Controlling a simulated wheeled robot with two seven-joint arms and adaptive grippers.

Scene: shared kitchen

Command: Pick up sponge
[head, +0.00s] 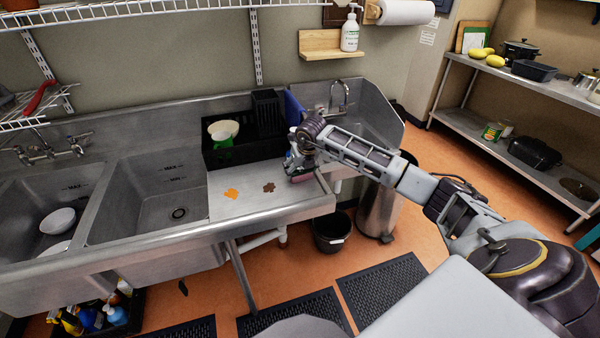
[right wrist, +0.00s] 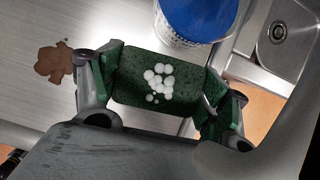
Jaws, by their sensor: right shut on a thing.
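My right gripper (head: 298,166) is over the right end of the steel drainboard, beside the black rack. In the right wrist view, my right gripper (right wrist: 165,82) is shut on a dark green sponge (right wrist: 132,82) with a cluster of white foam dots on it. The sponge spans the gap between the two fingers. In the head view the arm and gripper mostly hide it. I cannot tell whether it touches the drainboard. My left gripper is not in view.
An orange stain (head: 231,194) and a brown stain (head: 269,187) mark the drainboard (head: 240,208). A black rack (head: 215,157) holds a bowl and a green thing. In the right wrist view a blue-topped container (right wrist: 197,18) stands close to the sponge. Two sink basins (head: 150,195) lie left.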

